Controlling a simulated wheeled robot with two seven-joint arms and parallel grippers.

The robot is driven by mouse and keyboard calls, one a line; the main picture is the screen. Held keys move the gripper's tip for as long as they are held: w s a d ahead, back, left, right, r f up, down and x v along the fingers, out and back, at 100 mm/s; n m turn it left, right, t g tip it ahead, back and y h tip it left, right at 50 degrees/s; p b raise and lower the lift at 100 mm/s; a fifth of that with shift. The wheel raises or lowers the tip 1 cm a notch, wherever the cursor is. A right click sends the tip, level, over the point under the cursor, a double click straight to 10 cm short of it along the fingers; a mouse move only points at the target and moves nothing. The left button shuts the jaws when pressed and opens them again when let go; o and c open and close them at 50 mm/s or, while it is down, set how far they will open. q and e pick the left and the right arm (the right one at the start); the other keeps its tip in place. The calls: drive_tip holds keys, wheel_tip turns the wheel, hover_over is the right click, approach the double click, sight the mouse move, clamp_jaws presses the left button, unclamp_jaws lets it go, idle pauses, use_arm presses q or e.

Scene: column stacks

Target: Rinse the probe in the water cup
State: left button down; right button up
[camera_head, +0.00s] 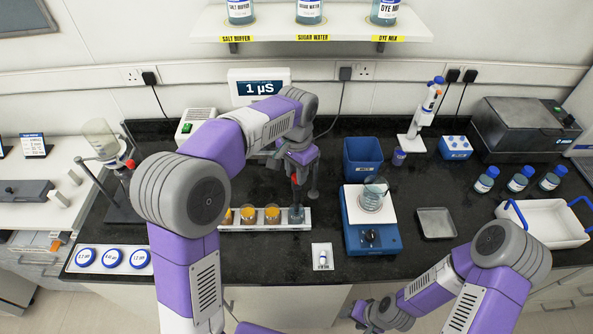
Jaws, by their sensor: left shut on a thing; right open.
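My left gripper (299,172) hangs in the middle of the bench, above the right end of a white rack (262,226). It is shut on the probe, a thin dark upright rod (297,193), largely hidden by the fingers. The clear cup (296,215) at the rack's right end, seemingly the water cup, is directly below the probe. I cannot tell whether the probe's tip is inside it. Several cups with orange liquid (272,213) stand to its left. My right gripper (373,313) is low at the bench's front edge, open, away from the rack.
A meter display (260,87) reads 1 µS. Right of the rack, a blue stirrer plate (371,240) bears a glass beaker (373,193), with a blue bin (362,157) behind. A small white holder (323,257) lies in front. A metal tray (436,223) is further right.

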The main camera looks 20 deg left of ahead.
use_arm(q)
wheel_tip(320, 180, up, 6)
drive_tip(key=p, duration=0.5)
drive_tip(key=shift+w, duration=0.1)
drive_tip(key=c, duration=1.3)
unclamp_jaws()
drive_tip(key=shift+o, duration=0.9)
wheel_tip(320, 180, up, 8)
drive_tip(key=p, duration=0.1)
drive_tip(key=shift+f, duration=0.25)
